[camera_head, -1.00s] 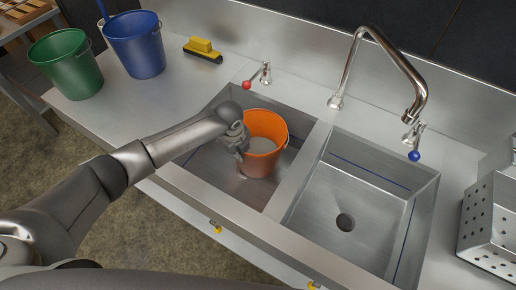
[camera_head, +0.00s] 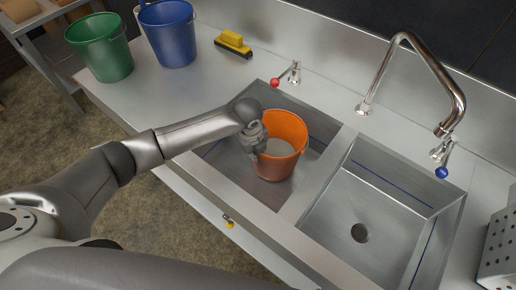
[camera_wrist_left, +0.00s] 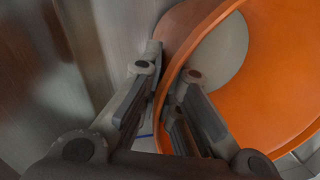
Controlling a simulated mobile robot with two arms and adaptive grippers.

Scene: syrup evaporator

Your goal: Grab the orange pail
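The orange pail (camera_head: 290,126) stands upright in the left sink basin (camera_head: 231,183), with a pale grey surface visible inside it. My left gripper (camera_head: 258,148) reaches in from the left at the pail's near-left rim. In the left wrist view my left gripper (camera_wrist_left: 169,68) straddles the rim of the pail (camera_wrist_left: 262,60). One finger is outside the wall and the others are inside. The fingers stand apart with visible space around the thin wall, so it looks open. My right gripper is in neither view.
A green bucket (camera_head: 100,50) and a blue bucket (camera_head: 168,38) stand on the counter at the back left, near a yellow brush (camera_head: 233,42). The right basin (camera_head: 350,215) is empty. A tall faucet (camera_head: 400,60) rises behind it. A perforated metal box (camera_head: 498,250) is at the right.

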